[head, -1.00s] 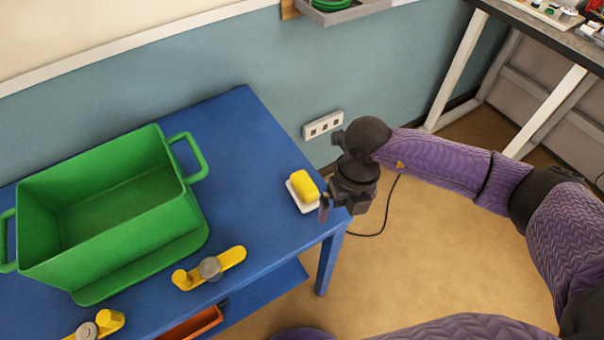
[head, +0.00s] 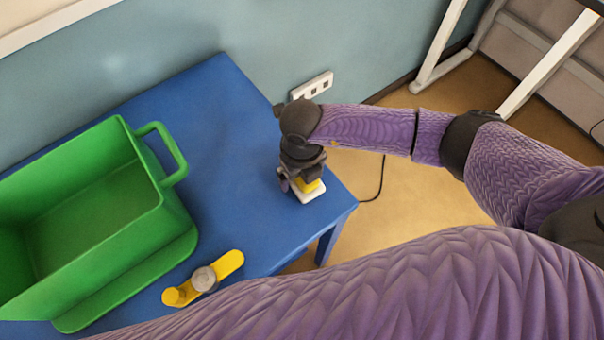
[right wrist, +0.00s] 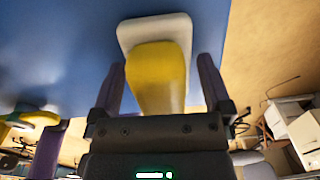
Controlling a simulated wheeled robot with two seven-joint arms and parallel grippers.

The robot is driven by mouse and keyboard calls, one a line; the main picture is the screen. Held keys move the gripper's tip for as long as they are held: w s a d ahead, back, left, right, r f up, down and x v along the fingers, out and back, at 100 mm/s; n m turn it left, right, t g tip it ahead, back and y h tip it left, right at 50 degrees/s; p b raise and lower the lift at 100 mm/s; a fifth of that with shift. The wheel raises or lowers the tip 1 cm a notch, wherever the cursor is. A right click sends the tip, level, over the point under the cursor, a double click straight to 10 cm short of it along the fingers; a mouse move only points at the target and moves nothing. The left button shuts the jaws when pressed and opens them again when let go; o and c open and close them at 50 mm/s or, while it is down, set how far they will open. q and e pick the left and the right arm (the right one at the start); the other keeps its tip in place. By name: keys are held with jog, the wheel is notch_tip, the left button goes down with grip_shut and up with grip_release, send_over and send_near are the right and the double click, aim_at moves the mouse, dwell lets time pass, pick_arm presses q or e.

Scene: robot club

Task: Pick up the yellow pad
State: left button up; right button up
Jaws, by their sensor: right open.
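The yellow pad (head: 309,185) sits on a small white dish (head: 313,195) near the right corner of the blue table (head: 225,120). My right gripper (head: 298,186) is over it and hides much of it in the head view. In the right wrist view the yellow pad (right wrist: 158,75) lies between the two open fingers of my right gripper (right wrist: 160,70). One finger is on each side, with a visible gap to the pad. The white dish (right wrist: 183,28) shows behind the pad. My left gripper is not in view.
A large green bin (head: 110,215) with a handle stands on the left of the table. A yellow piece with a grey knob (head: 204,279) lies on the table in front of the bin. The table between bin and pad is clear. A socket strip (head: 311,86) is on the wall.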

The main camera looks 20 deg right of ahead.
jog(key=c, duration=1)
notch_tip(320, 180, up, 10)
jog(key=p, duration=0.3)
jog(key=shift+f, duration=0.2)
jog(key=shift+c, duration=0.2)
jog(key=shift+r, duration=0.25)
